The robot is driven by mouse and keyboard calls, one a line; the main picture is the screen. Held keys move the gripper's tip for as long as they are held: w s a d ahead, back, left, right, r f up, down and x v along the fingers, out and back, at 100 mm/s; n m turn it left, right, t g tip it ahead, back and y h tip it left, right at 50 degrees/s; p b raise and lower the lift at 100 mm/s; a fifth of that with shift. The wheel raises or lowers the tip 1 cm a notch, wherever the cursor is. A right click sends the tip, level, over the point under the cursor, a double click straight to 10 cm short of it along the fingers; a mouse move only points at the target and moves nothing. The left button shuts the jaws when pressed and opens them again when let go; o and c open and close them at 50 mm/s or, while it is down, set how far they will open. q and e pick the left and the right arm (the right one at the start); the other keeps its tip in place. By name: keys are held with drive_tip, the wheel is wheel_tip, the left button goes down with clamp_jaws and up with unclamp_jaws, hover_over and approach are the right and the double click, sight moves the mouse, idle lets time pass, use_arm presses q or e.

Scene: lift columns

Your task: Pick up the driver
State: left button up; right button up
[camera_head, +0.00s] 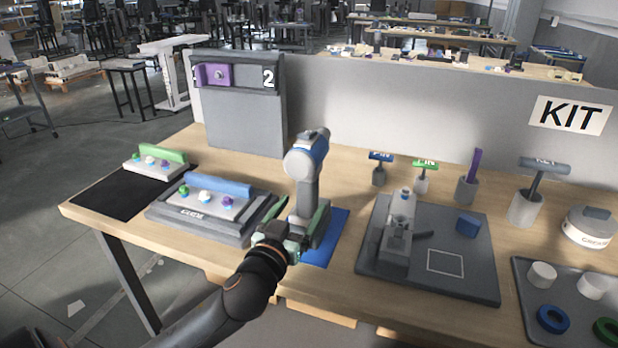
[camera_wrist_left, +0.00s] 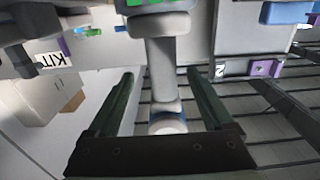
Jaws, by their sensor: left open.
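The driver (camera_head: 306,165) is a grey cordless tool with a blue band on its head. It stands upright on a blue mat (camera_head: 325,252) near the table's front edge. My left gripper (camera_head: 290,236) is open, low at the driver's near side, and hides part of its base. In the left wrist view, the grey handle of the driver (camera_wrist_left: 164,65) shows between the two green fingers (camera_wrist_left: 160,78), with a gap on each side. The driver's head lies toward the bottom of that view, partly hidden by the gripper. My right gripper is not in view.
A grey tray (camera_head: 165,222) with a blue-backed block is close left of the driver. A grey fixture board (camera_head: 470,285) is to its right. Several tools stand in holders (camera_head: 466,190) behind. A grey panel (camera_head: 245,125) rises at the back left.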

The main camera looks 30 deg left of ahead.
sight(303, 198)
use_arm(q)
drive_tip(key=x, duration=0.4)
drive_tip(key=shift+w+a+r, duration=0.1)
drive_tip(key=shift+w+a, duration=0.15)
drive_tip(key=shift+w, duration=0.1)
drive_tip(key=shift+c, duration=0.2)
clamp_jaws()
idle(0.8)
drive_tip(key=shift+r, duration=0.2)
